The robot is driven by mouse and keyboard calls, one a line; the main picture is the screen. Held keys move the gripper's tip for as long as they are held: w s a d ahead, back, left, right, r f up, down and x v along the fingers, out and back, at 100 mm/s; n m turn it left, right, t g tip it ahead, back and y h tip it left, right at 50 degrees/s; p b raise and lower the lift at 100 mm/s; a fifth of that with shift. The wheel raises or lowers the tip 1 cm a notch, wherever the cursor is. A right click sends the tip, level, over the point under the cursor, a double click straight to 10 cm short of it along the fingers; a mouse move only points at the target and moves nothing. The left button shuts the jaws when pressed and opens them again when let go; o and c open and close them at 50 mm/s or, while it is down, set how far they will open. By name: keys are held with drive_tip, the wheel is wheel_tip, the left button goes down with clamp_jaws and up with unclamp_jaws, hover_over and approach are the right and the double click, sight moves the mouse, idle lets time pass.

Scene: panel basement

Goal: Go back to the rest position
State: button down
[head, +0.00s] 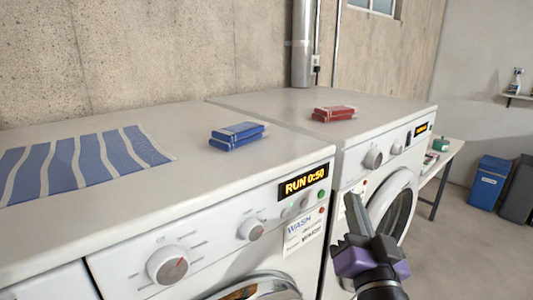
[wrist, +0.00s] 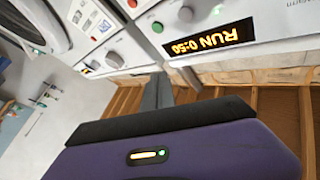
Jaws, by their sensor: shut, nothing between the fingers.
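My gripper (head: 354,212) is shut and empty in the head view. It stands in front of the gap between the two washing machines, pointing up and to the left. In the wrist view its fingers (wrist: 158,92) reach toward the machine fronts, near the control panels. The near washing machine (head: 100,236) has a lit display (head: 303,184) reading RUN 0:50, which also shows in the wrist view (wrist: 207,40). The second washing machine (head: 400,108) stands to its right, with a round door.
Blue boxes (head: 238,135) lie on the near machine, beside a blue-striped cloth (head: 80,165). Red boxes (head: 334,114) lie on the second machine. A table (head: 446,152) and blue bin (head: 490,182) stand at the right. Floor at the lower right is clear.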

drive_tip(key=s+f+n+g, duration=0.2)
drive_tip(key=s+f, duration=0.6)
drive_tip(key=s, duration=0.5)
drive_tip(key=s+d+f+n+g+y, duration=0.1)
drive_tip(key=s+f+n+g, duration=0.1)
drive_tip(key=s+f, duration=0.6)
drive_tip(key=s+f+n+g, duration=0.2)
drive_tip(key=s+f, duration=0.6)
drive_tip(key=s, duration=1.1)
drive_tip(key=shift+d+f+g+y+b, duration=0.15)
drive_tip(key=shift+f+g+y+b, duration=0.15)
drive_tip(key=shift+f+y+b, duration=0.1)
